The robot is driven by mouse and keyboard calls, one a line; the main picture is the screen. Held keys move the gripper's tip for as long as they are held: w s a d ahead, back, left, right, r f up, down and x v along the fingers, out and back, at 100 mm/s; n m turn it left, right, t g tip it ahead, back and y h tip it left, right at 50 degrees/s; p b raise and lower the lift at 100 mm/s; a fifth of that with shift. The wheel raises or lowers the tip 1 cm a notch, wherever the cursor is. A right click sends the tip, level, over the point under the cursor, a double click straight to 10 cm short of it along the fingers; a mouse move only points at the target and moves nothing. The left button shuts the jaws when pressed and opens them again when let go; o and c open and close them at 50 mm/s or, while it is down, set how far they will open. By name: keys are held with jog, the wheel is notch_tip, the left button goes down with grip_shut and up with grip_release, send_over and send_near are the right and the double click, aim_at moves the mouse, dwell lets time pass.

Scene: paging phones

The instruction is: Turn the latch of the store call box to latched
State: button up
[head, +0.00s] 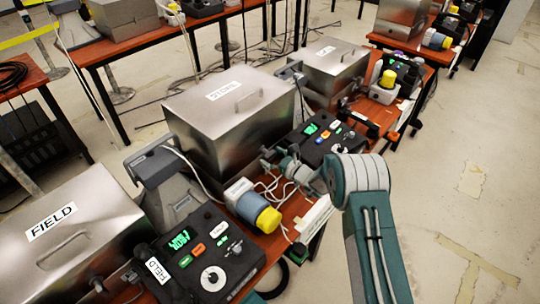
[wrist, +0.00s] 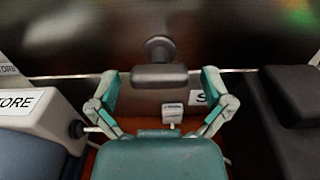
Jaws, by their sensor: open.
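The store call box (head: 215,130) is a brushed metal box with a STORE label and a lid handle, in the middle of the head view. In the wrist view its dark front face (wrist: 70,35) fills the top. The latch (wrist: 158,75) is a grey bar on a round stem, and the bar lies level across the picture. My gripper (wrist: 160,84) is open, with one finger to each side of the bar, and does not appear closed on it. In the head view my gripper (head: 283,160) is at the box's front, and the latch is not clearly visible there.
The FIELD box (head: 60,225) and its phone console (head: 205,255) stand at lower left. Another console (head: 325,135) is right of my gripper. A yellow-capped beacon (head: 262,215) and loose white cables lie close below. The floor at right is clear.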

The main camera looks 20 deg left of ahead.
jog(key=c, duration=1.1)
jog(key=shift+n, duration=0.3)
jog(key=n, duration=0.3)
jog(key=shift+n, duration=0.3)
jog(key=n, duration=0.4)
jog(key=shift+r+n, duration=0.1)
jog(key=shift+n, duration=0.2)
jog(key=n, duration=0.5)
jog(key=shift+a, duration=0.1)
jog(key=shift+n, duration=2)
jog(key=shift+s+f, duration=0.1)
jog(key=shift+f, duration=0.1)
